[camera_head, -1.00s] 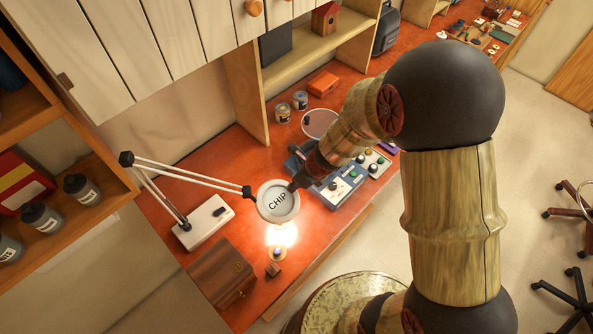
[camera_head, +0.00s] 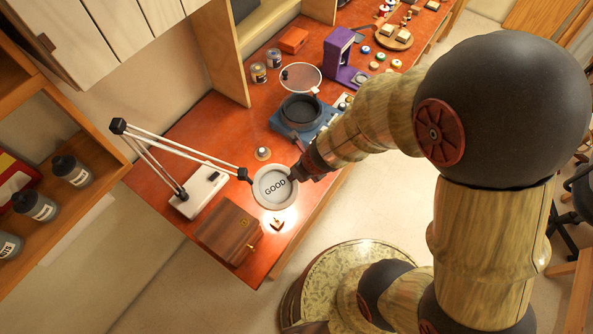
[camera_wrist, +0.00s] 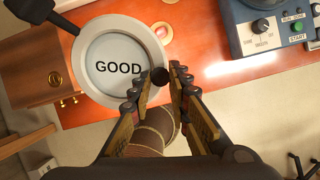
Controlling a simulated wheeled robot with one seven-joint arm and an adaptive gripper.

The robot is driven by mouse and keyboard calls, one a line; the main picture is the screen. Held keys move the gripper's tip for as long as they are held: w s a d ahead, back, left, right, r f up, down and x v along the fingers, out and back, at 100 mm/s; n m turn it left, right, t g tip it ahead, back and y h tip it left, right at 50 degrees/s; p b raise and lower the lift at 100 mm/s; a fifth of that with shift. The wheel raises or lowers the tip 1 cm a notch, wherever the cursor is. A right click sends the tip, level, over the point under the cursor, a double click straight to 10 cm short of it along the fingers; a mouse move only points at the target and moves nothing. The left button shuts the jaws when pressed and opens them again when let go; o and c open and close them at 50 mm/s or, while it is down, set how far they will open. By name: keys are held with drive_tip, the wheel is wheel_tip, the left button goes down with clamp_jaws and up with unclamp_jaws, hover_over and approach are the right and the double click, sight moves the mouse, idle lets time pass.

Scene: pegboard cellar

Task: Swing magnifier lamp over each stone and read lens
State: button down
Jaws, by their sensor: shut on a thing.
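The magnifier lamp's round lens (camera_head: 275,187) is over the front edge area of the orange-red bench and reads GOOD, which also shows in the wrist view (camera_wrist: 118,68). My gripper (camera_head: 297,174) is at the lens rim's right side. In the wrist view its fingers (camera_wrist: 158,84) are shut on the dark knob (camera_wrist: 160,76) of the lens rim. A small brown stone (camera_head: 277,223) lies in the lamp's light just in front of the lens. A small round item on a pale disc (camera_head: 263,153) sits behind the lens.
The lamp's white base (camera_head: 199,192) stands left, with a wooden box (camera_head: 229,231) in front of it. A blue device (camera_head: 304,118) and a purple stand (camera_head: 341,60) are behind my gripper. Jars (camera_head: 258,72) stand by the shelf.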

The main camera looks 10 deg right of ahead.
drive_tip(key=c, duration=1.8)
unclamp_jaws()
drive_tip(key=shift+o, duration=0.7)
drive_tip(key=shift+r, duration=0.15)
drive_tip(key=v, duration=1.1)
drive_tip(key=shift+s+r, duration=0.15)
drive_tip(key=shift+r, duration=0.15)
drive_tip(key=shift+d, duration=0.1)
